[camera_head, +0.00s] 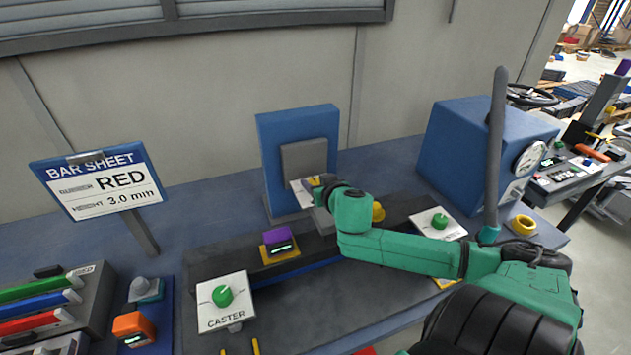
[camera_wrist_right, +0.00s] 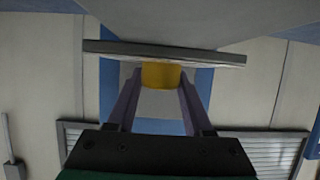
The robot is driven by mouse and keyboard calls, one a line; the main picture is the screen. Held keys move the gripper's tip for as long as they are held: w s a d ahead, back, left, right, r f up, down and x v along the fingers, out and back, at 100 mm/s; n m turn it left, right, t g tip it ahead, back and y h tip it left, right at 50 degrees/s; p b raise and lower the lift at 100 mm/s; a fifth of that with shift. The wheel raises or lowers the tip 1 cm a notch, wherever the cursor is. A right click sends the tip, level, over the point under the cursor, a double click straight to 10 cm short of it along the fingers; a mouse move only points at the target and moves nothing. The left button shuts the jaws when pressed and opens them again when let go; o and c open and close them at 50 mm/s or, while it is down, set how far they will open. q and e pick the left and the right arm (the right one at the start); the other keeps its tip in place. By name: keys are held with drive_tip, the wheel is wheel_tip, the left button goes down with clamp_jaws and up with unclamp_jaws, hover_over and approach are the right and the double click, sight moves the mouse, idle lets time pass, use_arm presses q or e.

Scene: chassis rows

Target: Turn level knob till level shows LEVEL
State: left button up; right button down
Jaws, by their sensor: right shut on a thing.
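My right gripper (camera_head: 318,184) reaches a small white plate (camera_head: 297,191) in front of an upright blue block. In the right wrist view my right gripper (camera_wrist_right: 160,88) has its fingers on both sides of a yellow knob (camera_wrist_right: 160,75) and is shut on it, close to the plate, seen edge-on (camera_wrist_right: 215,57). The plate's lettering is hidden, so I cannot read whether it says level. A purple box (camera_head: 277,237) with a small lit display sits on a yellow base; its text is too small to read. My left gripper is not in view.
A white CASTER plate (camera_head: 212,313) with a green knob (camera_head: 222,296) stands at front. Another green knob (camera_head: 439,221) sits to the right. A BAR SHEET sign (camera_head: 98,181), coloured bars (camera_head: 40,309) and an orange box (camera_head: 133,326) are at left. A blue gauge box (camera_head: 470,140) stands at right.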

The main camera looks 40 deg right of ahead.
drive_tip(key=shift+r+p, duration=0.2)
drive_tip(key=shift+p, duration=0.15)
drive_tip(key=n+y+p, duration=0.4)
drive_tip(key=y+p, duration=0.1)
drive_tip(key=p, duration=0.2)
drive_tip(key=shift+r+t+p, duration=0.1)
drive_tip(key=shift+t+p, duration=0.2)
drive_tip(key=shift+p, duration=0.1)
drive_tip(key=shift+n+y+p, duration=0.3)
drive_tip(key=shift+n+y, duration=0.1)
drive_tip(key=shift+n, duration=0.2)
drive_tip(key=shift+f+n+y, duration=0.3)
drive_tip(key=shift+n+y, duration=0.2)
drive_tip(key=shift+y, duration=0.1)
drive_tip(key=shift+f+n+y, duration=0.15)
drive_tip(key=shift+n+y, duration=0.25)
drive_tip(key=shift+y, duration=0.2)
drive_tip(key=n+g+y+b, duration=0.2)
drive_tip(key=n+y+b, duration=0.2)
drive_tip(key=b, duration=0.9)
drive_tip(key=shift+f+g+y, duration=0.1)
drive_tip(key=shift+g+y, duration=0.2)
drive_tip(key=shift+g, duration=0.1)
drive_tip(key=shift+n+b, duration=0.3)
drive_tip(key=shift+n, duration=0.1)
drive_tip(key=shift+r, duration=0.25)
